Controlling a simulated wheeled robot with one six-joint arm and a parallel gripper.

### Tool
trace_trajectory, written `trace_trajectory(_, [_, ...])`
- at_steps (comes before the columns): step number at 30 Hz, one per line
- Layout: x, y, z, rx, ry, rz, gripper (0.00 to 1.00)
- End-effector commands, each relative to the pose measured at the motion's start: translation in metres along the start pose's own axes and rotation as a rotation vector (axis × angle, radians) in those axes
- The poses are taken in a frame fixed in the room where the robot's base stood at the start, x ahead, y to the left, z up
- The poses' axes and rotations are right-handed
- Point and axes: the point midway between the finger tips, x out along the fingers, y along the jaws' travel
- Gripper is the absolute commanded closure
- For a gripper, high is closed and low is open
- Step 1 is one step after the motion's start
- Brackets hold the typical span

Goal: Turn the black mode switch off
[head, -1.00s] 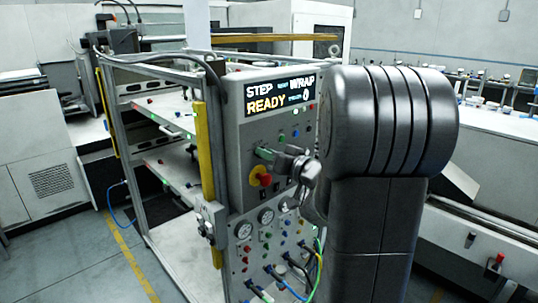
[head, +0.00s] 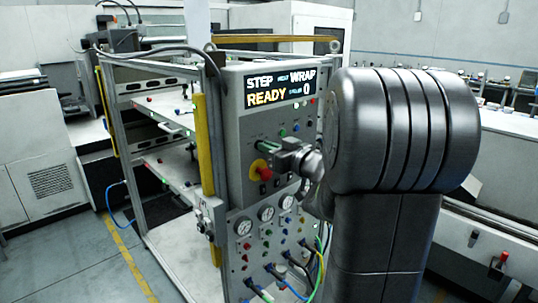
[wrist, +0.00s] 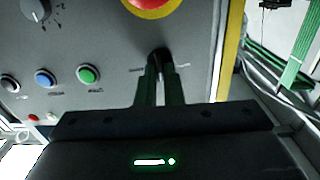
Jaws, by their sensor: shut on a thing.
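The black mode switch (wrist: 159,54) is on the grey control panel (wrist: 100,35), in the upper middle of the wrist view. My gripper (wrist: 160,68) has its two dark green fingers closed on either side of the switch's knob. Small labels sit on both sides of the switch; they are too blurred to read, and the knob's setting is hard to tell. In the head view my gripper (head: 268,147) is against the panel front, just above the red stop button (head: 261,170), and hides the switch.
The red stop button on its yellow ring (wrist: 152,5) is close to my fingers. The display (head: 280,88) reads STEP, WRAP, READY. Gauges and cables are below.

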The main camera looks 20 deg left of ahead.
Motion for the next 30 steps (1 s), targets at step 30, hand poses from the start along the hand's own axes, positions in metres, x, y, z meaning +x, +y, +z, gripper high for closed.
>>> trace_trajectory(30, [-0.0003,-0.0035,0.0056,-0.945,0.000,0.000,1.00])
